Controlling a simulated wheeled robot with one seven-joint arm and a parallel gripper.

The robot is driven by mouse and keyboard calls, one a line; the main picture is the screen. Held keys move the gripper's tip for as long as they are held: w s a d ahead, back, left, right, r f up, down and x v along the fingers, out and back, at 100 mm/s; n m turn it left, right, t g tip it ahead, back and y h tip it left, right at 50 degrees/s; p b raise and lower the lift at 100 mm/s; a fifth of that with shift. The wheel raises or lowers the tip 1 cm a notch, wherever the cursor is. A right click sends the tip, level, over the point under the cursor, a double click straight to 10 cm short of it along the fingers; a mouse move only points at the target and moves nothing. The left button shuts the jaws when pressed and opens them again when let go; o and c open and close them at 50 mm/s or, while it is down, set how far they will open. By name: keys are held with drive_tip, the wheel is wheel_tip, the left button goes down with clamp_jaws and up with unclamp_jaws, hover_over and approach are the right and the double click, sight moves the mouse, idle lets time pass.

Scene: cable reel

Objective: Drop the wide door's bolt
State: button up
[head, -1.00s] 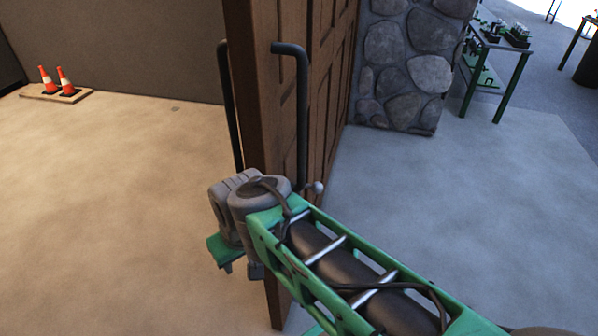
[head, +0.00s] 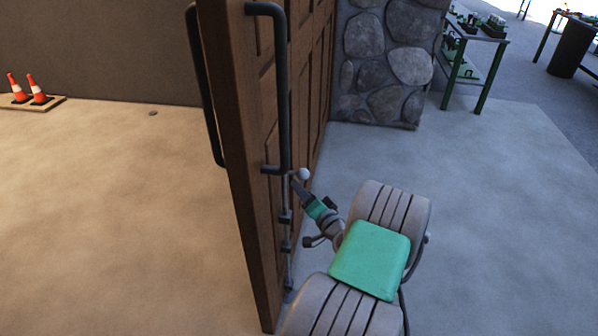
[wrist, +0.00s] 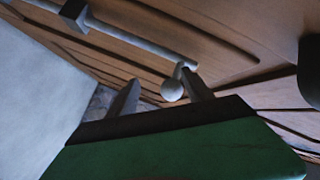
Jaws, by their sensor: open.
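The brown panelled wide door (head: 262,130) stands edge-on in the head view. Its bolt (head: 288,248) is a thin vertical grey rod low on the door's right face, with a pale ball knob (head: 303,174) at its upper end. The bolt rod (wrist: 150,38) and ball knob (wrist: 172,90) also show in the wrist view. My gripper (head: 301,188) is open just below and beside the knob. In the wrist view my gripper's fingers (wrist: 160,86) are apart, with the knob seen between their tips, nearer the right finger. I cannot tell whether they touch it. The bolt's lower tip is unclear.
A long dark pull handle (head: 281,90) stands just above the bolt, with another handle (head: 203,95) on the door's other side. A stone pillar (head: 385,65) stands behind. Cones (head: 37,88) are far left. The floor right of my arm is clear.

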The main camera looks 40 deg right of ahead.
sight(306, 178)
drive_tip(key=d+r, duration=0.1)
drive_tip(key=d+r+m+h, duration=0.1)
drive_tip(key=shift+w+r+t, duration=0.15)
drive_tip(key=shift+r+t, duration=0.2)
drive_tip(key=shift+t, duration=0.05)
drive_tip(key=x, duration=0.7)
drive_tip(key=shift+p, duration=0.4)
drive_tip(key=shift+w, duration=0.1)
drive_tip(key=shift+c, duration=0.3)
clamp_jaws()
